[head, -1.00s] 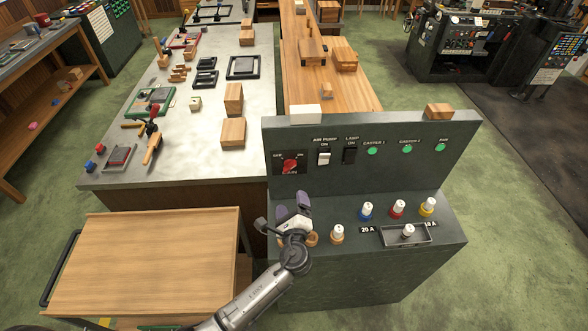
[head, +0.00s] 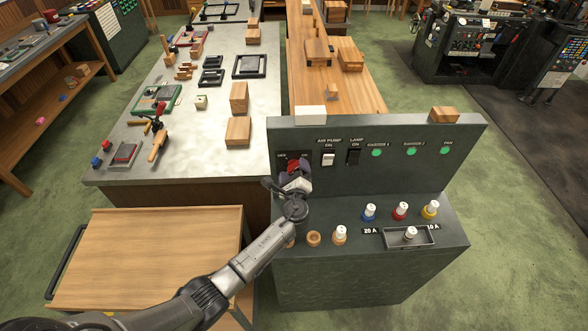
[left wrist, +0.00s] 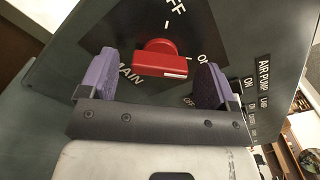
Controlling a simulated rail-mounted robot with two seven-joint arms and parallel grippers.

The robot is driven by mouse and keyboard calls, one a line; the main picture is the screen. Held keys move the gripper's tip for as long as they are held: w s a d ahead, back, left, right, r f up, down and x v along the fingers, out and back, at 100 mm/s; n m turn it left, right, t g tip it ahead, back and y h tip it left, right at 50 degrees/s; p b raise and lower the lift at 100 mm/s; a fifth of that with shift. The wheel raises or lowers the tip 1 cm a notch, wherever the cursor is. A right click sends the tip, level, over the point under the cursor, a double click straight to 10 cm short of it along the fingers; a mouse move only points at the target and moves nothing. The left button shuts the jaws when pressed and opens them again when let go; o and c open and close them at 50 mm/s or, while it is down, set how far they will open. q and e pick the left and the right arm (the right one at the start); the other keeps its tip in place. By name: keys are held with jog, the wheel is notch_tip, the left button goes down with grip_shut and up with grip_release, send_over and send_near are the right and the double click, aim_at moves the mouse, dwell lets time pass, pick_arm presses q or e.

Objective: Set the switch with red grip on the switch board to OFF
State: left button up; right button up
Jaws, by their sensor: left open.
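The switch with the red grip (head: 293,162) sits at the left end of the switch board (head: 400,190). My left gripper covers much of it in the head view. In the left wrist view the red grip (left wrist: 158,58) stands on a black plate marked OFF, ON and MAIN. A white mark shows near the grip's right end, on the side of the ON label. My left gripper (left wrist: 155,80) is open, its purple fingers on either side of the grip, with visible gaps to it. It also shows in the head view (head: 294,178). My right gripper is not in view.
Right of the red switch are the AIR PUMP switch (head: 328,159) and the LAMP switch (head: 353,157), then green lamps (head: 377,153). Several coloured fuses (head: 369,212) and a tray (head: 387,238) are on the lower ledge. A wooden cart (head: 150,250) stands to the left.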

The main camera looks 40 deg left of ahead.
pick_arm(q)
jog(key=shift+w+a, duration=0.35)
jog(key=shift+a, duration=0.05)
jog(key=c, duration=0.9)
